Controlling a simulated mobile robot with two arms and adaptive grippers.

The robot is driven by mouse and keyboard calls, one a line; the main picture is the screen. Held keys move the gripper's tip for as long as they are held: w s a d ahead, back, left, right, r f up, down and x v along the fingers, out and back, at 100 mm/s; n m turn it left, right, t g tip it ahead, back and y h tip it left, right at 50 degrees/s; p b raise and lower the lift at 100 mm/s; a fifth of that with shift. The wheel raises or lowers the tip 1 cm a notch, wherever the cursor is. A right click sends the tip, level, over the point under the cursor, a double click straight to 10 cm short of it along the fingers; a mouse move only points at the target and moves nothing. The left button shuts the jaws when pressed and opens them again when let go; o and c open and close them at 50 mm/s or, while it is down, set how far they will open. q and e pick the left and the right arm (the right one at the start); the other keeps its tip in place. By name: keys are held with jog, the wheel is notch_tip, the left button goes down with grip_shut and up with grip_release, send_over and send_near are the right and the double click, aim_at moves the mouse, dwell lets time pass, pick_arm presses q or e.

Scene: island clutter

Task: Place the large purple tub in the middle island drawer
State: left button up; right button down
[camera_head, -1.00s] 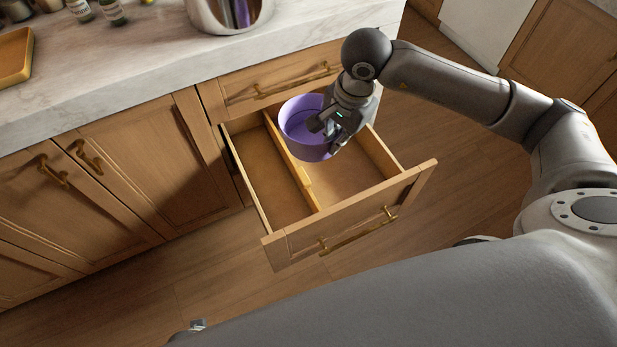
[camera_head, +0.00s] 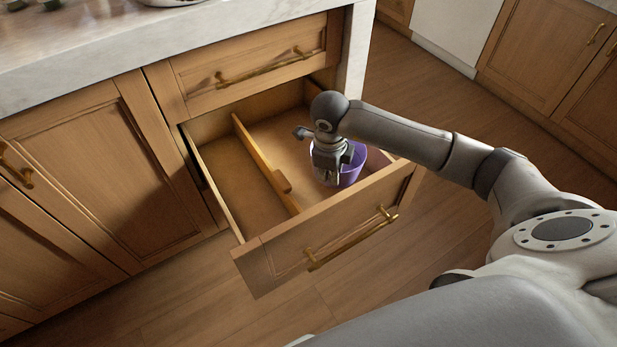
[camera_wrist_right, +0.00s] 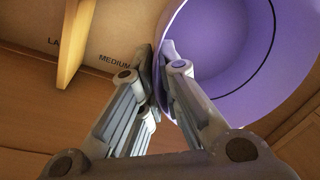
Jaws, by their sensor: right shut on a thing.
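The purple tub (camera_head: 352,170) is in the right compartment of the open middle drawer (camera_head: 262,246), toward its front right corner. My right gripper (camera_head: 333,178) is shut on the tub's wall, and it hides much of the tub in the head view. In the right wrist view the tub (camera_wrist_right: 232,50) looks round and empty, with one finger inside and one outside its wall at the right gripper (camera_wrist_right: 160,85). I cannot tell whether the tub touches the drawer floor. My left gripper is out of view.
A wooden divider (camera_head: 262,163) splits the drawer in two. The drawer floor bears printed lettering, "MEDIUM" (camera_wrist_right: 114,63) and a partly hidden word. A shut drawer (camera_head: 250,65) lies above, under the marble worktop (camera_head: 90,55). The left compartment is empty.

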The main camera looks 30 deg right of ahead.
notch_tip(320, 180, down, 8)
jog(key=shift+f+b, duration=0.25)
jog(key=shift+b, duration=0.65)
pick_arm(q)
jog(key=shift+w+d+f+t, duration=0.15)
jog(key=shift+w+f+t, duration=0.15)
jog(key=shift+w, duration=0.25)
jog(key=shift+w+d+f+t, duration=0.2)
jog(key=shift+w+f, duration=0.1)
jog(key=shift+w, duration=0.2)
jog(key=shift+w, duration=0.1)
pick_arm(e)
jog(key=shift+f, duration=0.1)
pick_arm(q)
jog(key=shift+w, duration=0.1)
pick_arm(e)
jog(key=c, duration=1.6)
grip_release()
jog(key=shift+c, duration=0.2)
